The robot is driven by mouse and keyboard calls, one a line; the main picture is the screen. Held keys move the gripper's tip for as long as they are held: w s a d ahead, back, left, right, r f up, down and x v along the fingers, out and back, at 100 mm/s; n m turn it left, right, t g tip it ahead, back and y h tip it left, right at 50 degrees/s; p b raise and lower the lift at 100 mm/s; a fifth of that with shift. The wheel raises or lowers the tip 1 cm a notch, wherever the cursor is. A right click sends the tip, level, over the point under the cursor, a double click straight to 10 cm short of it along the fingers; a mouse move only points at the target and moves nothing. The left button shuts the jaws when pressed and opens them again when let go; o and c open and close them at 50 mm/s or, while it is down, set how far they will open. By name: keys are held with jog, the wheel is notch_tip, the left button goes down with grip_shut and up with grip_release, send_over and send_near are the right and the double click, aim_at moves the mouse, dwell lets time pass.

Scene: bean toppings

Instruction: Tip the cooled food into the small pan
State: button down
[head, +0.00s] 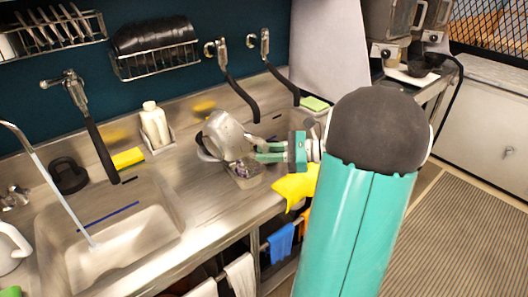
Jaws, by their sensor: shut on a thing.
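My gripper (262,152) reaches left over the steel counter, its teal fingers shut on a rounded metal pot (226,134). The pot is tilted onto its side. Its inside and any food in it are hidden from this view. A small square container (245,180) with dark, mottled contents is just below the pot and the fingers. I cannot tell whether the pot touches it, or whether this container is the small pan. A dark curved edge shows at the pot's left side, too small to identify.
A sink (122,240) with running water is at the left. A white bottle (155,124) and yellow sponge (128,158) stand behind it. A green sponge (314,103) lies behind the gripper. A yellow cloth (296,185) hangs over the counter's front edge.

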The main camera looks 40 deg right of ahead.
jog(key=shift+d+f+m+t+y, duration=0.3)
jog(key=shift+d+m+t+y, duration=0.1)
jog(key=shift+d+m, duration=0.25)
jog(key=shift+d+f+m+t+y, duration=0.3)
jog(key=shift+d+m+t, duration=0.1)
jog(key=shift+d+m, duration=0.2)
jog(key=shift+d+f+m+t+y, duration=0.3)
jog(key=shift+d+m+t, duration=0.1)
jog(key=shift+d+m, duration=0.25)
jog(key=shift+a, duration=0.1)
dwell(0.6)
